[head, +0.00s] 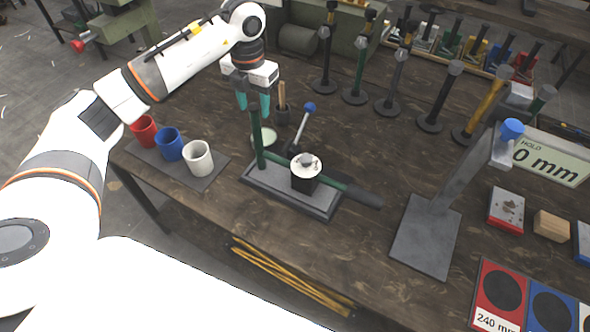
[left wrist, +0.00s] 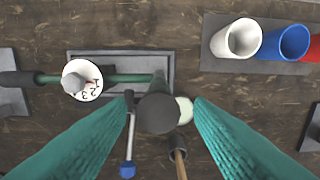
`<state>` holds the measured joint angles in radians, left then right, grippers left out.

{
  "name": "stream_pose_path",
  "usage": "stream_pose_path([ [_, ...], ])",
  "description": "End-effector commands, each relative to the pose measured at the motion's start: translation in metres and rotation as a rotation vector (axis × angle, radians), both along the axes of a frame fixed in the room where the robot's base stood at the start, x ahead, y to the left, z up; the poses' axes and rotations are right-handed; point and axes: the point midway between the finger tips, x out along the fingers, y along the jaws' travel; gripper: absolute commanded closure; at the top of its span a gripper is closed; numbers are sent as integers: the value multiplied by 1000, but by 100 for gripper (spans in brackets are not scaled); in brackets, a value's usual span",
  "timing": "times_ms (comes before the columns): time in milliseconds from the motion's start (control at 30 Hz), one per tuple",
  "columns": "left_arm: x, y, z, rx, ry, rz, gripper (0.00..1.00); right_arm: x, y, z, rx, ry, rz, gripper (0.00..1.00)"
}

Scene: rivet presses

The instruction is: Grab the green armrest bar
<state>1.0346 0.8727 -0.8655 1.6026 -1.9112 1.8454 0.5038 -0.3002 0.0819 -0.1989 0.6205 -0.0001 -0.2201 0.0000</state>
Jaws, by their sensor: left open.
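The press (head: 290,190) has a dark base plate, an upright green post (head: 259,150) at its left end and a low green bar (head: 330,183) ending in a dark grip (head: 362,197). In the left wrist view the low bar (left wrist: 125,78) runs left from the post (left wrist: 158,88), past a white numbered dial (left wrist: 90,88). My left gripper (head: 253,110) is open and empty, pointing down at the post's top. In the left wrist view its teal fingers (left wrist: 160,103) are on either side of the post's dark round top (left wrist: 157,114), apart from it. My right gripper is not in view.
A blue-knobbed lever (head: 303,125) and a small pot with a wooden handle (head: 282,115) stand close behind the post. Red (head: 143,131), blue (head: 169,144) and white (head: 198,158) cups stand left. Several upright rods stand at the back; a grey stand (head: 425,235) is right.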

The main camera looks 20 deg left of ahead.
Motion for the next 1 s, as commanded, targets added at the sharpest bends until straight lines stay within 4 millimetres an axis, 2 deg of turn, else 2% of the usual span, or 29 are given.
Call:
stream_pose_path([
  [167, -2, 0, -12, -1, 3, -1, 53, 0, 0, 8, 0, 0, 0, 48],
  [300, -5, 0, -32, -2, 5, -1, 53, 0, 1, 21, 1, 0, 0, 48],
  [433, -4, 0, -50, -2, 3, 0, 53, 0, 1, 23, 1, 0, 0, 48],
  [733, -4, 0, -57, -2, -1, -2, 53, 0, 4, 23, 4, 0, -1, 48],
  [767, -4, 0, -57, -2, -1, -2, 56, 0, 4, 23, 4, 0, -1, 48],
  [1000, -4, 0, -57, -2, -1, -2, 95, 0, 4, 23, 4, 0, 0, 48],
])
